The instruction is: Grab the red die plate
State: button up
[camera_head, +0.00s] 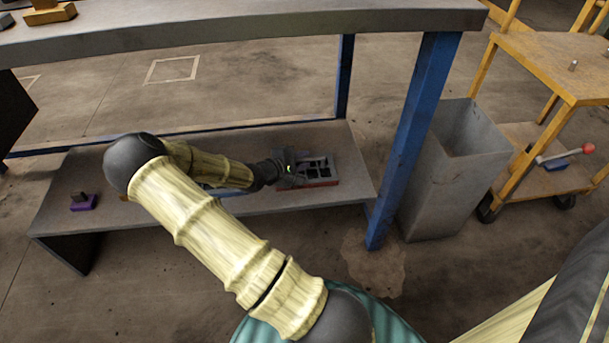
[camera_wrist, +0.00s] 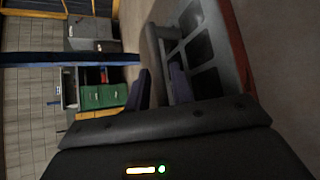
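The red die plate (camera_head: 321,183) lies on the low grey shelf. It has a red base and a grey top part with dark square openings. In the wrist view its grey top (camera_wrist: 208,68) with dark openings fills the right of centre, with the red side (camera_wrist: 236,45) along the right. My gripper (camera_head: 288,172) is at the plate's left end. In the wrist view the two fingers of my gripper (camera_wrist: 161,86) stand apart, with a grey raised part of the plate (camera_wrist: 151,45) just beyond and between them. I cannot tell whether they touch it.
A purple block (camera_head: 83,202) sits at the shelf's left end. A blue item beside the plate is mostly hidden by my arm. The workbench top (camera_head: 250,22) hangs above the shelf (camera_head: 235,208). A blue leg (camera_head: 408,140), grey bin (camera_head: 455,170) and yellow cart (camera_head: 560,70) stand to the right.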

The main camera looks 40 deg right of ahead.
jog(key=shift+c, duration=0.2)
dwell(0.3)
grip_shut()
dwell(1.2)
jog(key=shift+r, duration=0.2)
